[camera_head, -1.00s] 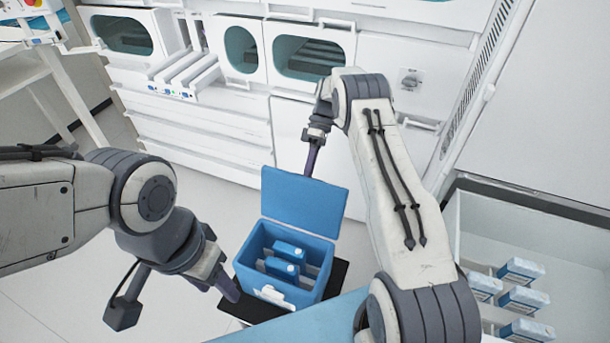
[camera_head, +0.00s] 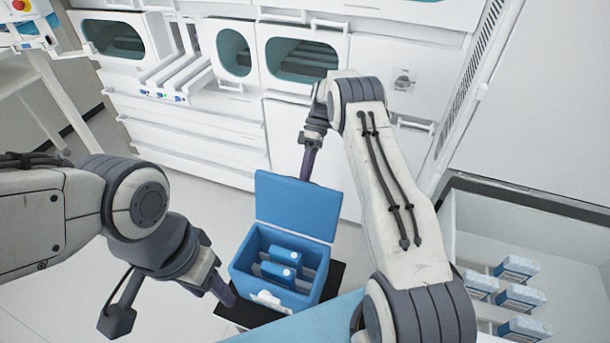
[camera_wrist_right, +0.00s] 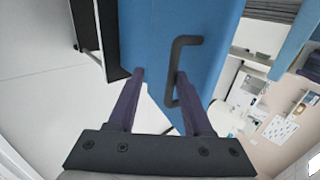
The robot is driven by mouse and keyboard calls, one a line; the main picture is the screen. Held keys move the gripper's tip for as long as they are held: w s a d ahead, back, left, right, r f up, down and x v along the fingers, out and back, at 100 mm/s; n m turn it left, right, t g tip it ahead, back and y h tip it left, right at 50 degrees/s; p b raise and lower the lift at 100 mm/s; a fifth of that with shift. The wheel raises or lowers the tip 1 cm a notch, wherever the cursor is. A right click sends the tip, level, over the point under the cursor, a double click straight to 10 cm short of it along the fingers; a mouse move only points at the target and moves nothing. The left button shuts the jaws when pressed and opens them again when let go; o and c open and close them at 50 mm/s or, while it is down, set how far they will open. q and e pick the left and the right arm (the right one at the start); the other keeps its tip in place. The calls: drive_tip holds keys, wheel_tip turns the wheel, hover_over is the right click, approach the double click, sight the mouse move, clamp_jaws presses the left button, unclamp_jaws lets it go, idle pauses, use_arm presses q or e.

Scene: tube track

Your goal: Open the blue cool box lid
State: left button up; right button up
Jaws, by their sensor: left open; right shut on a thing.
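The blue cool box (camera_head: 244,270) stands in the lower middle of the head view, with its lid (camera_head: 297,206) raised upright at the back. Two blue cartons (camera_head: 285,256) lie inside. My right gripper (camera_head: 309,165) is behind the lid's top edge and is shut on the lid. In the right wrist view its two fingers (camera_wrist_right: 160,75) lie against the blue lid (camera_wrist_right: 150,25), beside a dark grey handle (camera_wrist_right: 187,70). I cannot tell whether the grip is on the handle or the panel. My left gripper (camera_head: 172,307) is open and empty at the box's front left, one finger close to its wall.
The box rests on a black surface (camera_head: 334,280) beside a light blue top (camera_head: 300,325). A grey-rimmed white bin (camera_head: 500,233) with several cartons (camera_head: 516,267) is at the right. White cabinets with drawers (camera_head: 185,140) fill the back.

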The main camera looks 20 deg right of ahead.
drive_tip(key=shift+w+r, duration=0.1)
idle(0.4)
drive_tip(key=s+d+r+b, duration=0.1)
drive_tip(key=s+d+r, duration=0.7)
drive_tip(key=r, duration=0.3)
drive_tip(key=shift+s, duration=0.35)
drive_tip(key=shift+a, duration=0.15)
